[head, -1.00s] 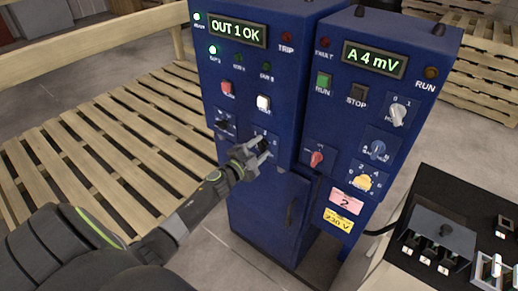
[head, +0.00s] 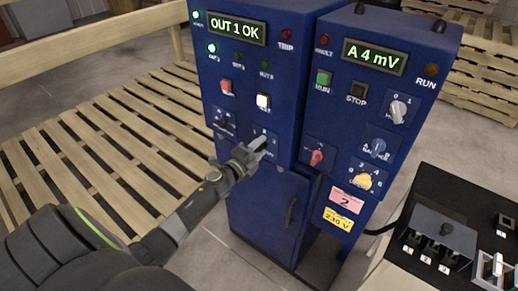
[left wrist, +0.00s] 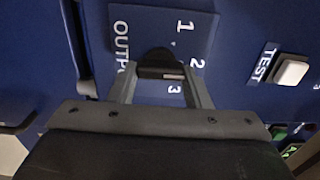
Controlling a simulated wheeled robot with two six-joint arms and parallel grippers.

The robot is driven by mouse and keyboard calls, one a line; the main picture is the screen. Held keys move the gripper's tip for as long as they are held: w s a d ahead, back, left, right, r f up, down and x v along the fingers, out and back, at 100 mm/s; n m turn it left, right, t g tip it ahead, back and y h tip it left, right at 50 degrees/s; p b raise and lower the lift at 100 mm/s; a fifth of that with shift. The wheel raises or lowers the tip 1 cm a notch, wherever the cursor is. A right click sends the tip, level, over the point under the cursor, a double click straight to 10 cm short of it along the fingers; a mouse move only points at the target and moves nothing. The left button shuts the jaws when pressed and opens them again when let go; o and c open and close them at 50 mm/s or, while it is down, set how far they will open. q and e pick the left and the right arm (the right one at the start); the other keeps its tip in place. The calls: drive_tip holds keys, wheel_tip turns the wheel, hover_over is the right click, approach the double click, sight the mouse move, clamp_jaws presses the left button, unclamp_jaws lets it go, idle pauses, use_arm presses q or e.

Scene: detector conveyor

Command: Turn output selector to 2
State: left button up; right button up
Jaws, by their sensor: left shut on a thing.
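The output selector is a black knob (left wrist: 160,62) on a blue plate marked OUTPUT, with 1, 2 and 3 around it, in the left wrist view. My left gripper (left wrist: 162,82) is shut on this knob, one finger on each side. In the head view my left gripper (head: 259,147) reaches the selector plate (head: 273,139) on the left blue cabinet and hides most of the knob. The knob's exact pointing is hard to tell. The cabinet display (head: 237,29) reads OUT 1 OK and the OUT 1 lamp (head: 212,48) is lit green. My right gripper is not in view.
A red button (head: 226,87) and a white TEST button (head: 263,101) sit above the selector, and another dark switch (head: 225,122) is to its left. The right cabinet has a red knob (head: 316,157) nearby. A wooden pallet (head: 90,150) lies at left.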

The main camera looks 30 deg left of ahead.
use_arm(q)
drive_tip(key=shift+f, duration=0.1)
drive_tip(key=o, duration=1)
drive_tip(key=shift+s, duration=0.1)
drive_tip(key=s+b, duration=0.2)
drive_tip(key=s, duration=0.3)
drive_tip(key=s+a+b, duration=0.1)
drive_tip(key=s+b, duration=0.2)
drive_tip(key=s, duration=0.3)
drive_tip(key=s+b, duration=0.2)
drive_tip(key=s, duration=0.4)
drive_tip(key=shift+s+a, duration=0.15)
